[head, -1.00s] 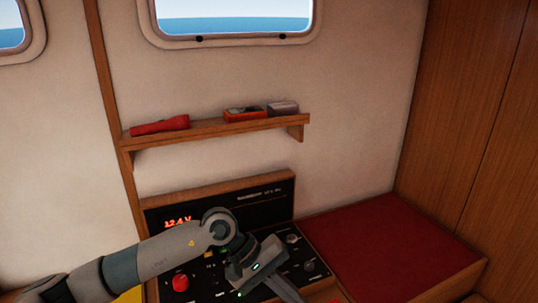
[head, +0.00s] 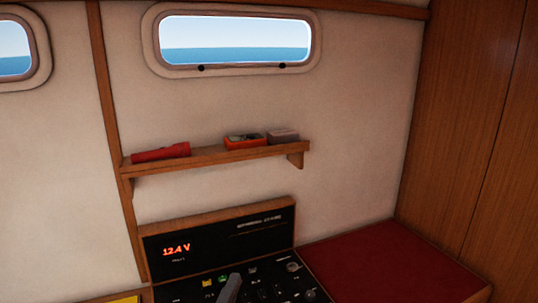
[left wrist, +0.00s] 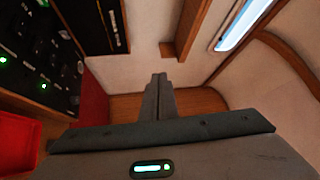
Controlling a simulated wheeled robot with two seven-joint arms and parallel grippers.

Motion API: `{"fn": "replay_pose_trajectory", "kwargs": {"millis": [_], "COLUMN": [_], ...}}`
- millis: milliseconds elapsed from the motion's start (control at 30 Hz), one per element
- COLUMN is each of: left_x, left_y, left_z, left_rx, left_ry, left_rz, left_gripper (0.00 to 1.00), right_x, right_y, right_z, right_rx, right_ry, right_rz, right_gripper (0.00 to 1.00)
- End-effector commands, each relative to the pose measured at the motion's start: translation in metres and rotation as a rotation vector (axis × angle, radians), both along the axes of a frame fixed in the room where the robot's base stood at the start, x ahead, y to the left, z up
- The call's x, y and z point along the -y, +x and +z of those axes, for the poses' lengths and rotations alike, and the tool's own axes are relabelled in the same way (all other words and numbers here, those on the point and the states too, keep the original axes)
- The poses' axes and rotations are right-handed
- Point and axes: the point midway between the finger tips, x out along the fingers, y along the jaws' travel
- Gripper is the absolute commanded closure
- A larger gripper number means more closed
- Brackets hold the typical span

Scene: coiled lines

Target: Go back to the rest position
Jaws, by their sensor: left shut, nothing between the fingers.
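My left gripper (head: 231,288) shows only as a grey piece at the bottom edge of the head view, in front of the black switch panel (head: 180,268). In the left wrist view my left gripper (left wrist: 159,80) has its two dark fingers together, with nothing between them. The panel (left wrist: 50,55) with green lights is to the left in that view, apart from the fingers. My right gripper is in neither view.
A wooden shelf (head: 215,160) holds a red flashlight (head: 160,152), an orange box (head: 245,141) and a grey box (head: 283,136). A red cushion (head: 390,265) lies right of the panel. A red tray (left wrist: 18,140) shows in the left wrist view.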

Motion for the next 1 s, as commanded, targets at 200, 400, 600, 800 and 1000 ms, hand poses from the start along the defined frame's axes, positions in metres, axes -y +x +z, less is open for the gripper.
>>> {"fn": "replay_pose_trajectory", "kwargs": {"millis": [200,400,600,800,1000], "left_x": [-0.070,-0.112,-0.132,-0.139,-0.143], "left_y": [-0.044,-0.122,-0.203,-0.259,-0.306], "left_z": [-0.112,-0.202,-0.255,-0.278,-0.291], "left_rx": [-0.478,-0.854,-1.119,-1.274,-1.388], "left_ry": [-0.364,-0.645,-0.831,-0.932,-1.000], "left_rz": [0.203,0.417,0.610,0.742,0.854], "left_gripper": [1.00,1.00,1.00,1.00,1.00], "right_x": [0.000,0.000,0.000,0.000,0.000], "right_y": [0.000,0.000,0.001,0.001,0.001], "right_z": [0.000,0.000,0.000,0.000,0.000], "right_rx": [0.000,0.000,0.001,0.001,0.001], "right_ry": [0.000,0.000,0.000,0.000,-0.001], "right_rz": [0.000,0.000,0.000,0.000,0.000], "right_gripper": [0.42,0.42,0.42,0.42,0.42]}}
